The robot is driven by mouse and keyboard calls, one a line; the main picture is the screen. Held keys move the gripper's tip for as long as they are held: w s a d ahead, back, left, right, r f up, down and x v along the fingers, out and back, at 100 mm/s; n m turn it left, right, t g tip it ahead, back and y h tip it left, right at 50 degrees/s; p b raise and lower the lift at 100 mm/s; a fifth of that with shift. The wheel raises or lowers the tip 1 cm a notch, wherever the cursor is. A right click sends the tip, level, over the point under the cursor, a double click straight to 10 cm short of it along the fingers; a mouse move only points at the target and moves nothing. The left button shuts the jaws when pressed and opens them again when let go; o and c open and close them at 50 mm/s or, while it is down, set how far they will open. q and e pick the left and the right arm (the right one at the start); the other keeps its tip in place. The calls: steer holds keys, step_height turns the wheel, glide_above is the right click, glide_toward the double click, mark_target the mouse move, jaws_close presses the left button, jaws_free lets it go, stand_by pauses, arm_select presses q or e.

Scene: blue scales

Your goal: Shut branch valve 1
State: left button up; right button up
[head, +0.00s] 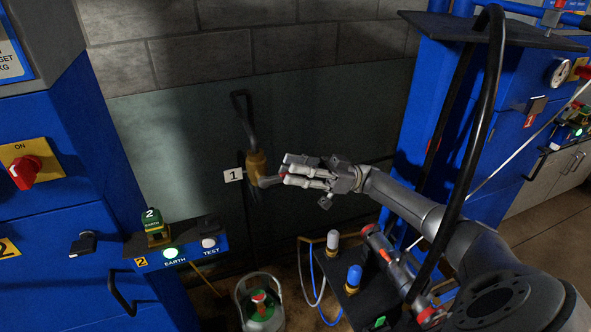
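Branch valve 1 has a brass-yellow body (257,165) on a dark vertical pipe against the grey-green wall panel. A white tag marked 1 (233,175) is just left of it. A short grey lever (269,181) points right from the valve body, and a bit of red shows at its outer end. My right gripper (287,172) comes in from the right with its fingertips at that end. The fingers hide most of the end, so I cannot tell whether they grip it or stand open around it. My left gripper is not in view.
A blue cabinet with a red switch (25,172) and a shelf with EARTH and TEST buttons stand left. A gas cylinder (260,306) and a black box with brass fittings (353,279) are below. Another blue cabinet (416,100) stands right. A black hose loops near my arm.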

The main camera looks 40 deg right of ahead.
steer(key=shift+o, duration=0.6)
steer(key=shift+d+f, duration=0.1)
steer(key=v, duration=0.7)
steer(key=shift+d, duration=0.15)
